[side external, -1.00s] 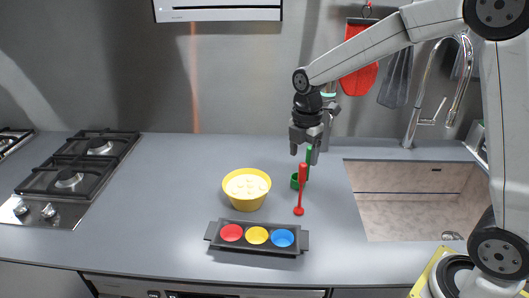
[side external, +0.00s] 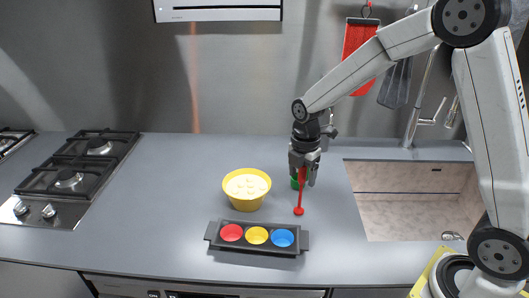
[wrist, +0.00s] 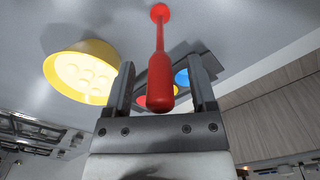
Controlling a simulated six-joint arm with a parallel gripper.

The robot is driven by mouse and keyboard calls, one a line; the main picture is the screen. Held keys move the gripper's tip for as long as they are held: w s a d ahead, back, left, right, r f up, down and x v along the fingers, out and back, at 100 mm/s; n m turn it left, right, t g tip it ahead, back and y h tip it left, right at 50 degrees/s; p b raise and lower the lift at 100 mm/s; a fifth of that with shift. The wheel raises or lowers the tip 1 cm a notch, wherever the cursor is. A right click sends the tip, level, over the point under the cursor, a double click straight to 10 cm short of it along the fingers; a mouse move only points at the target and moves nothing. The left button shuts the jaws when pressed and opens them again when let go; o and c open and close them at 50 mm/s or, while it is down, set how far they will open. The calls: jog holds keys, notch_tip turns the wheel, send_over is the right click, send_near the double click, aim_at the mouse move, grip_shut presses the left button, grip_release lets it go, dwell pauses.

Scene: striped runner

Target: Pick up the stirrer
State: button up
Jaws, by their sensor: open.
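The red stirrer (side external: 299,205) stands upright on the grey counter, its round foot down and its thicker handle up. In the wrist view the stirrer (wrist: 159,75) shows between my two fingers, with a gap on each side of the handle. My gripper (side external: 303,180) is open, low over the counter at the stirrer's handle; it also shows in the wrist view (wrist: 162,88). A green utensil (side external: 294,184) stands just behind the stirrer, mostly hidden by the gripper and stirrer.
A yellow bowl (side external: 229,198) with pale contents stands left of the stirrer. A dark tray (side external: 214,240) with red, yellow and blue cups lies in front. The sink (side external: 405,205) is to the right, the stove (side external: 75,175) far left. The counter between stove and bowl is clear.

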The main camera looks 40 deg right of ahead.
dwell(0.4)
grip_shut()
jog(key=shift+r, duration=0.15)
jog(key=shift+r, duration=0.55)
jog(key=s+r, duration=1.1)
jog(key=s, duration=0.3)
jog(key=shift+a+r, duration=0.3)
jog(key=shift+a, duration=0.05)
